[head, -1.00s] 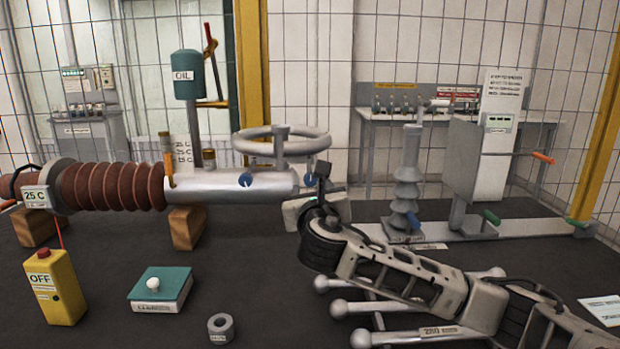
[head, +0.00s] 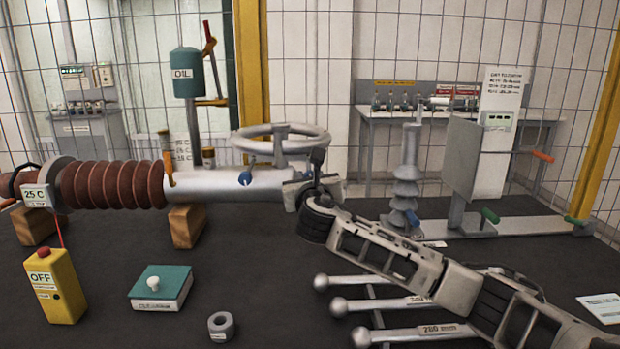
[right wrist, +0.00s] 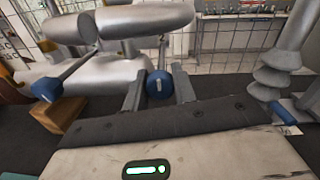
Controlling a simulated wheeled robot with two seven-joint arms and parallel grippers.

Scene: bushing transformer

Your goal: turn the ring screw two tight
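The silver cylinder (head: 215,183) of the bushing lies level on wooden blocks. A blue-headed screw (head: 245,178) sticks out of its side; it also shows in the right wrist view (right wrist: 48,88). A second blue-headed screw (right wrist: 159,84) faces me to its right. My right gripper (head: 297,190) is at the cylinder's right end and hides this second screw in the head view. In the right wrist view its two grey fingers are apart, one on each side of the blue head. I cannot tell whether they touch it. My left gripper is not in view.
A grey ring (head: 284,139) stands above the cylinder, close over my right gripper. A ribbed grey insulator (head: 406,190) and a grey cabinet (head: 476,165) stand to the right.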

